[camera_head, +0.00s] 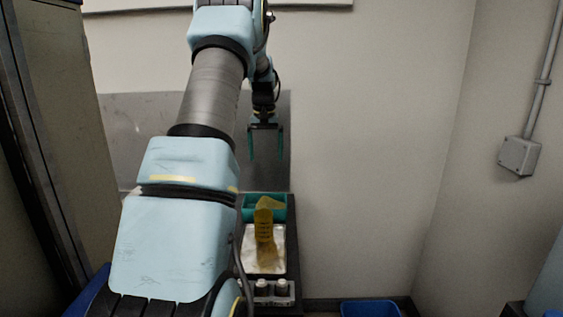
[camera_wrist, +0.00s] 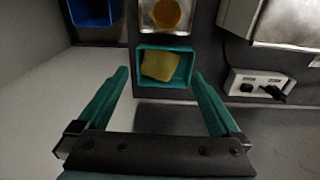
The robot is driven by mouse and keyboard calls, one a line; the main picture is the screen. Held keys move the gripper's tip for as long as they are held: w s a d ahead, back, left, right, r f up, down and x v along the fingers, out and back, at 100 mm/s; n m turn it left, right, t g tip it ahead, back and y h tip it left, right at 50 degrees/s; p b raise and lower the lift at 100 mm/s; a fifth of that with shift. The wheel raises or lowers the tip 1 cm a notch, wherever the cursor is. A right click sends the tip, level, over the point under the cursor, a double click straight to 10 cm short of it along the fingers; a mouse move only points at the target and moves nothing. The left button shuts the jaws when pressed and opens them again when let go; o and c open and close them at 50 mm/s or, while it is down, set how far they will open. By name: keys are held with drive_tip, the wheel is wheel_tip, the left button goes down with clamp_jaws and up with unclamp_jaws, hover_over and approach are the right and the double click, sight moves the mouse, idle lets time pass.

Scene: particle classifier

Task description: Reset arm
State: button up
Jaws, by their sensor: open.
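My gripper (camera_head: 266,146) hangs in the air above the back of a dark bench, with its fingers pointing down. In the wrist view my gripper (camera_wrist: 166,98) shows two teal fingers spread wide with nothing between them. A teal tray (camera_head: 281,214) stands on the bench below, with a yellow piece (camera_wrist: 161,65) lying in it; the tray (camera_wrist: 184,84) is beyond the fingertips in the wrist view. A yellow translucent bottle-like container (camera_head: 264,228) stands upright on a pale plate (camera_head: 252,265) in front of the tray. My arm covers the left of the bench.
A rack (camera_head: 284,301) with several white-capped vials is at the bench's near end. A blue bin (camera_head: 370,308) sits on the floor to the right. A power outlet (camera_wrist: 258,84) and a metal box (camera_wrist: 285,22) show in the wrist view. A wall is behind.

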drive_tip(key=s+f, duration=0.2)
drive_tip(key=s, duration=1.4)
drive_tip(key=s+a+f+t, duration=0.1)
drive_tip(key=s+f, duration=0.2)
drive_tip(key=s, duration=1.4)
drive_tip(key=shift+s+a+f+m, duration=0.2)
drive_tip(key=shift+f+m, duration=0.1)
